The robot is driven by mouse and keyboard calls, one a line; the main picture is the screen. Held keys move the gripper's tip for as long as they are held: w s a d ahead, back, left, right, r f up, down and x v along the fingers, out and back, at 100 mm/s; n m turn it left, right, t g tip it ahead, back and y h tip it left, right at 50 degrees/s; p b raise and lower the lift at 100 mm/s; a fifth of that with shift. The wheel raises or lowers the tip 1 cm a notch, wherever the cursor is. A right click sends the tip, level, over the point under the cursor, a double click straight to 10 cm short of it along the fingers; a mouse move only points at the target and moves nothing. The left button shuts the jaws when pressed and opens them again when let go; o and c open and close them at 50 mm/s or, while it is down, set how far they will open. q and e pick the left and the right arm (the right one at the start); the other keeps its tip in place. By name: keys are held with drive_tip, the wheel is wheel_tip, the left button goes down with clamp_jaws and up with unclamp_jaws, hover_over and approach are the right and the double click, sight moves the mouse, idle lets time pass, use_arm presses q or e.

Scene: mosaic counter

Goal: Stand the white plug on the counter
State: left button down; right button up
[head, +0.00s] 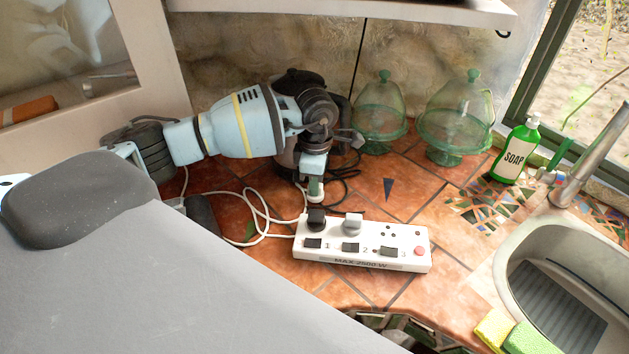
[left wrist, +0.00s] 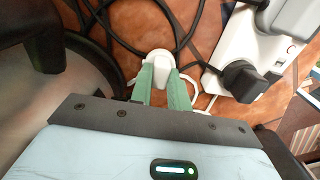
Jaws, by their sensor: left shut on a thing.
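The white plug (left wrist: 158,62) is between the two green fingertips of my left gripper (left wrist: 165,78) in the left wrist view. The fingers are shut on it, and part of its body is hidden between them. In the head view my left gripper (head: 315,187) points down behind the power strip, with a little of the white plug (head: 315,200) at its tips. I cannot tell whether the plug touches the counter (head: 345,290). My right gripper is in neither view.
A white power strip (head: 423,250) with a black plug (head: 316,216) and a grey plug (head: 352,222) lies just in front. White and black cables run around the gripper. Two green glass domes (head: 381,102) (head: 462,108), a soap bottle (head: 514,152) and a sink (head: 510,245) stand right.

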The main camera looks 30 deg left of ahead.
use_arm(q)
drive_tip(key=shift+f, duration=0.15)
drive_tip(key=c, duration=1.3)
unclamp_jaws()
drive_tip(key=shift+c, duration=0.2)
wheel_tip(320, 180, up, 12)
drive_tip(key=shift+b, duration=0.45)
drive_tip(key=shift+d, duration=0.1)
